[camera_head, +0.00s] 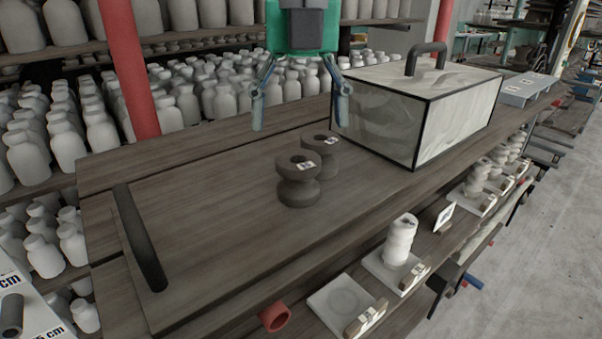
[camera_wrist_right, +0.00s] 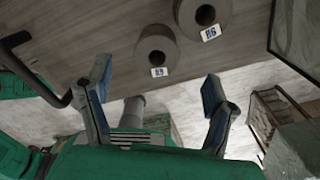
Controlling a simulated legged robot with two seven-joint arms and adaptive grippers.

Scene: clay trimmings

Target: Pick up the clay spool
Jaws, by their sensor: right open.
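Two dark brown clay spools stand upright on the wooden bench top, close together. The front spool (camera_head: 298,190) partly hides the rear spool (camera_head: 324,160) in the head view. Each has a hole in its top and a small white label. In the right wrist view one spool (camera_wrist_right: 157,38) lies closer to the fingers than the other spool (camera_wrist_right: 222,14). My right gripper (camera_head: 299,125) is open and empty, beyond the spools in the head view. Its two fingers (camera_wrist_right: 157,80) are spread wide and apart from both spools. My left gripper is not in view.
A pale marbled box (camera_head: 380,120) with a dark handle stands right of the spools. White bottles (camera_head: 68,145) fill shelves behind. A lower shelf in front holds white stacked pieces (camera_head: 400,240). The bench between bar and spools is clear.

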